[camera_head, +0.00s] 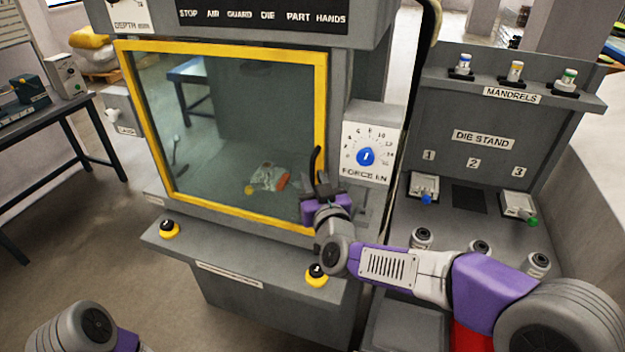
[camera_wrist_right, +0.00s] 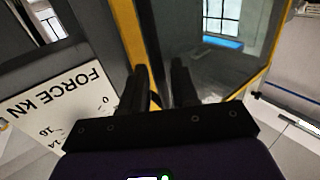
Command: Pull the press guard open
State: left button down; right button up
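The press guard (camera_head: 321,95) is a clear panel in a yellow frame on the front of the grey press. It looks shut, covering the press opening. A black curved handle (camera_head: 316,162) stands at its right edge. My right gripper (camera_head: 323,184) is at the lower part of this handle, in front of the frame's right side. In the right wrist view, its two dark fingers (camera_wrist_right: 160,85) are apart beside the yellow frame (camera_wrist_right: 128,35). A thin dark piece shows between them; contact is unclear. My left arm shows at the bottom left, but its gripper is out of view.
The force dial (camera_head: 366,156) is close to the right of my right gripper. A shelf with two yellow-based buttons (camera_head: 169,230) (camera_head: 317,276) juts out below the guard. The die stand (camera_head: 480,170) is at the right. Open floor lies at the left front.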

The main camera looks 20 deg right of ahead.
jog(key=shift+w, duration=0.65)
grip_shut()
jog(key=shift+a, duration=0.1)
